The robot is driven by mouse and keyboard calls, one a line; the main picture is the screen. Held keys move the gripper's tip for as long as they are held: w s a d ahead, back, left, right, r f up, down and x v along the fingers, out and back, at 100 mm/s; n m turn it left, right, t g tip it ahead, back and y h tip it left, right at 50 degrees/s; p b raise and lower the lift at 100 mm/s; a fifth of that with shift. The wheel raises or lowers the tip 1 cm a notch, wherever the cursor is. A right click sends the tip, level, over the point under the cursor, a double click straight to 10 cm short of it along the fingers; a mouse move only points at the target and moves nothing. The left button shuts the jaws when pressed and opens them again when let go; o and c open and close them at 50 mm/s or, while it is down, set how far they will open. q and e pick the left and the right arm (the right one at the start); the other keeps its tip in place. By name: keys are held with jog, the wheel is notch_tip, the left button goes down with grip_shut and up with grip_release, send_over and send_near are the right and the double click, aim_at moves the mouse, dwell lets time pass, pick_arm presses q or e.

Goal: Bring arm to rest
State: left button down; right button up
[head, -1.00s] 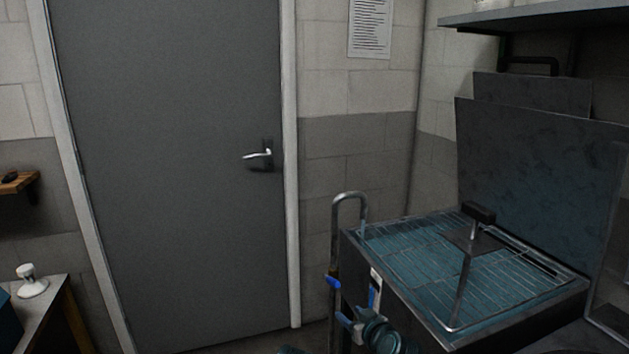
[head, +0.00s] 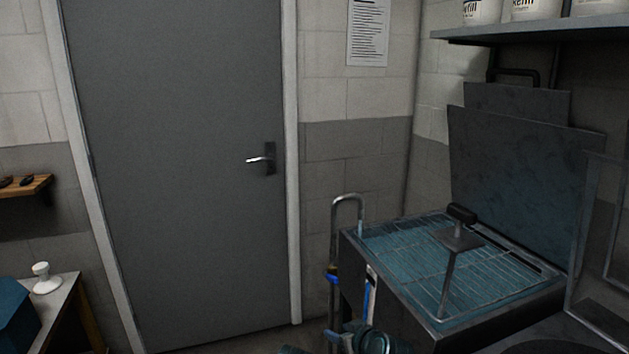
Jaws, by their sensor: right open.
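My right gripper (head: 350,300) is low in the head view, in front of the metal-sided basin. Its fingers look apart, with blue parts on them, and nothing shows between them. The teal rounded parts of my right arm below it are cut off by the bottom edge. My left gripper is not in view.
The open basin (head: 400,248) has a wire grid and a dark-handled press tool (head: 460,238). Its lid (head: 520,170) stands raised behind. A grey door (head: 175,170) is shut. A table (head: 62,290) with a white stamp-like object (head: 43,280) stands left. A shelf (head: 560,28) hangs upper right.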

jog(key=s+r+g+h+p, duration=0.3)
jog(key=s+r+g+p, duration=0.2)
jog(key=s+p, duration=0.4)
jog(key=s+r+g+h+p, duration=0.3)
jog(key=s+r+g+p, duration=0.2)
jog(key=s+p, duration=0.5)
jog(key=shift+s+a+m+g, duration=0.2)
jog(key=shift+s+m+g, duration=0.2)
